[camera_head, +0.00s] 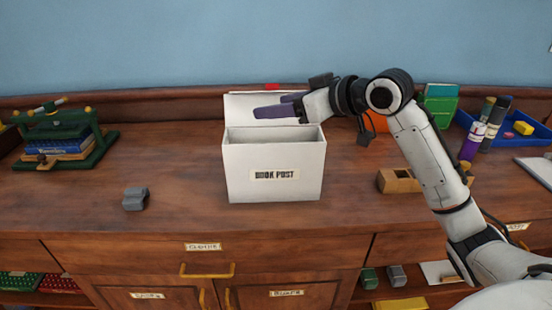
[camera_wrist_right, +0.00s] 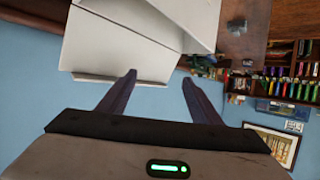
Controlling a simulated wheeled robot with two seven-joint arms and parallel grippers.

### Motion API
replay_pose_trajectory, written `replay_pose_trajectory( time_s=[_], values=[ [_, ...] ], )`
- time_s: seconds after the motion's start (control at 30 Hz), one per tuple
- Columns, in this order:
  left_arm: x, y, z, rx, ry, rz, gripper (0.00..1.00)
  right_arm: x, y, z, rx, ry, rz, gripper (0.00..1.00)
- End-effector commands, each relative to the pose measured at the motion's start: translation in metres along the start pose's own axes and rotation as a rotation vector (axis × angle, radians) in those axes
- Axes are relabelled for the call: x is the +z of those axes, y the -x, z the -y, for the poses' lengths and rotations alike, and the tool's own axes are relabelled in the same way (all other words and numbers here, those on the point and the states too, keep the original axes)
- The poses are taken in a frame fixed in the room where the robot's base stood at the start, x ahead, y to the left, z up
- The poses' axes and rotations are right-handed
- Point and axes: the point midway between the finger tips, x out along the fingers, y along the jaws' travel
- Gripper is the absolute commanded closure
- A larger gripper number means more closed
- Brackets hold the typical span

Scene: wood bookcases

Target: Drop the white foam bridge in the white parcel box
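The white parcel box (camera_head: 240,179) stands open on the desk, with a "BOOK POST" label on its front and its lid raised at the back. Its white panels also show in the right wrist view (camera_wrist_right: 115,43). My right gripper (camera_head: 270,107) is over the box's opening, in front of the raised lid. In the right wrist view its two purple fingers (camera_wrist_right: 160,82) are apart with nothing between them. I see no white foam bridge; the box's inside is mostly hidden. A grey bridge-shaped block (camera_head: 135,199) lies on the desk left of the box. My left gripper is out of view.
A green press with blue books (camera_head: 62,145) stands at the left. A wooden block with openings (camera_head: 398,181), marker pens (camera_head: 473,141) and a blue tray (camera_head: 537,140) are at the right. The desk in front of the box is clear.

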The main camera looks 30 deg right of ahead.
Motion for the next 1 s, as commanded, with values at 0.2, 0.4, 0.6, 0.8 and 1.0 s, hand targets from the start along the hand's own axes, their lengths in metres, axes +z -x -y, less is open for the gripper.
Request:
replay_pose_trajectory(
  time_s=[0.2,0.4,0.6,0.8,1.0],
  values=[
    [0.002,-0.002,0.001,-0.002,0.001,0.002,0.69,0.001,0.005,0.000,0.001,0.001,0.000,0.41],
    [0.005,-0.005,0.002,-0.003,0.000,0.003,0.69,0.002,0.037,-0.001,0.003,0.003,0.001,0.41],
    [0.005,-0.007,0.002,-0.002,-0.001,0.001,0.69,0.002,0.076,0.000,0.002,0.002,0.001,0.41],
    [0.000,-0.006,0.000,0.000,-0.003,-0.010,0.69,0.001,0.098,0.000,0.001,0.001,0.000,0.41],
    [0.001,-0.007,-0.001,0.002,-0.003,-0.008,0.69,0.000,0.103,0.000,0.000,0.000,0.001,0.41]
  ],
)
